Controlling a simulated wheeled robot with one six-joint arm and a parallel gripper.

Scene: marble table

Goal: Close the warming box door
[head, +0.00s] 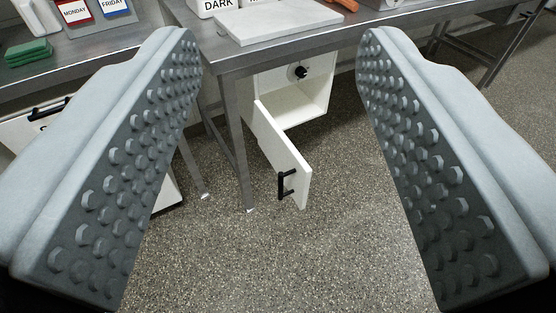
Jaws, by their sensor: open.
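The warming box (318,88) is a white cabinet under the steel table, with a black knob (297,72) on its upper panel. Its white door (278,146) stands open, swung out toward me, with a black handle (286,184) near its free edge. Part of the box is hidden behind the table edge and leg. My gripper (280,45) is open, with its two studded grey fingers wide apart on either side of the picture. Nothing is between the fingertips that they touch, and the door shows in the gap, farther off and lower down.
A steel table (290,52) with a leg (238,140) left of the door bears a white board (279,20). Another white unit with a black handle (50,111) is at left, partly behind my finger. A green sponge (27,52) lies on the left table. The speckled floor (270,260) in front is clear.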

